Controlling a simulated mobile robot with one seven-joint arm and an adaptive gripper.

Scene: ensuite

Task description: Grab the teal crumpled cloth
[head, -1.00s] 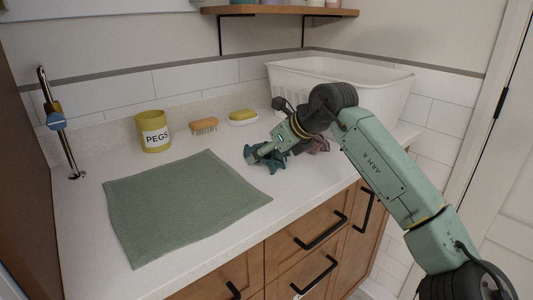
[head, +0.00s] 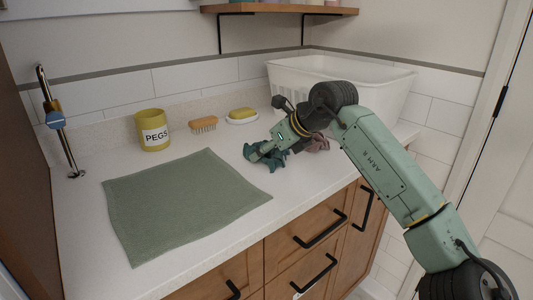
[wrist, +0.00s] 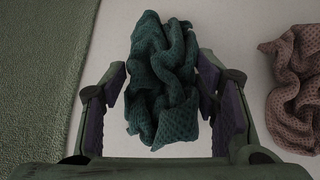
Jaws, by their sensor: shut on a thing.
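The teal crumpled cloth (head: 277,162) lies bunched on the white counter, right of the green mat. In the wrist view the teal cloth (wrist: 162,70) sits between the two fingers, with folds reaching beyond the fingertips. My gripper (head: 262,152) is down at the cloth and shut on it; it also shows in the wrist view (wrist: 163,92). The cloth appears to be at counter level. My gripper partly hides it in the head view.
A pinkish-brown crumpled cloth (head: 318,145) lies close by on the right. A flat green mat (head: 180,205) covers the counter to the left. Behind are a yellow PEGS pot (head: 153,133), a brush (head: 203,125), a soap dish (head: 242,118) and a white basket (head: 385,95).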

